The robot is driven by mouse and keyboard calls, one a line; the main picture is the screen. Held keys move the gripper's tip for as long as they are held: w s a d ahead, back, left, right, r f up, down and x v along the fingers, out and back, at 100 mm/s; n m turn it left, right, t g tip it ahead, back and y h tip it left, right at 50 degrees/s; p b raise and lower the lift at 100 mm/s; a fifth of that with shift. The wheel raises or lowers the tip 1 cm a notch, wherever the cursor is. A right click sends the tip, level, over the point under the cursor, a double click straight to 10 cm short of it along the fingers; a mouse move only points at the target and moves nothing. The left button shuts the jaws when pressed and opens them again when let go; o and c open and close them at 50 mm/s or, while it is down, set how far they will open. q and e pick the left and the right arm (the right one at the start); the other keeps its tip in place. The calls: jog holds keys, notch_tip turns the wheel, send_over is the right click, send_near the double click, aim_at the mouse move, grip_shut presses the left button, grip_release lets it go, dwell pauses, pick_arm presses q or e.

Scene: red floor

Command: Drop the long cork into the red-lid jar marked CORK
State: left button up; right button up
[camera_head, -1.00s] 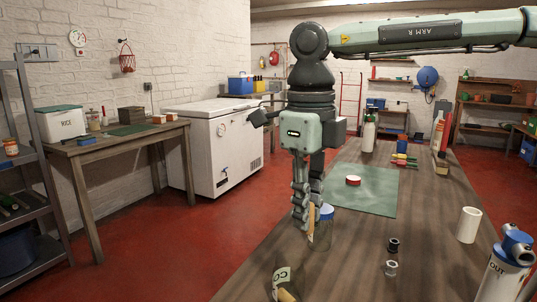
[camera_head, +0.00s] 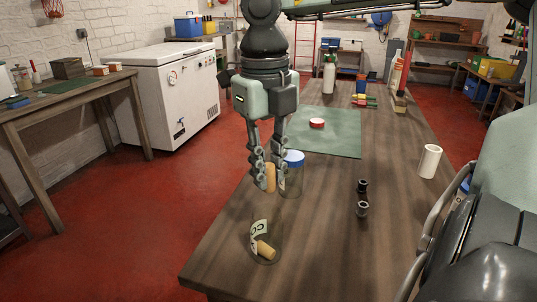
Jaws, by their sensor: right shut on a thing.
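My right gripper (camera_head: 268,184) is shut on a long tan cork (camera_head: 270,176), held upright between its fingertips. It is behind the open clear jar (camera_head: 258,235), near the front of the wooden table. The jar's label is partly readable as "CO"; a shorter tan cork piece (camera_head: 266,250) lies inside. A red lid (camera_head: 316,123) lies on the green mat. A clear jar with a blue lid (camera_head: 293,157) stands just right of the gripper, partly hidden by its fingers. My left gripper is not in view.
Two small fittings, one dark (camera_head: 362,187) and one greyish (camera_head: 362,209), stand right of the jars. A white tube (camera_head: 429,161) stands further right. Bottles and coloured items stand at the table's far end. The wood between the open jar and the fittings is clear.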

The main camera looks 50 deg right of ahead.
jog(key=shift+f, duration=0.1)
jog(key=o, duration=0.8)
notch_tip(320, 180, up, 12)
jog(key=shift+a, duration=0.2)
dwell(0.5)
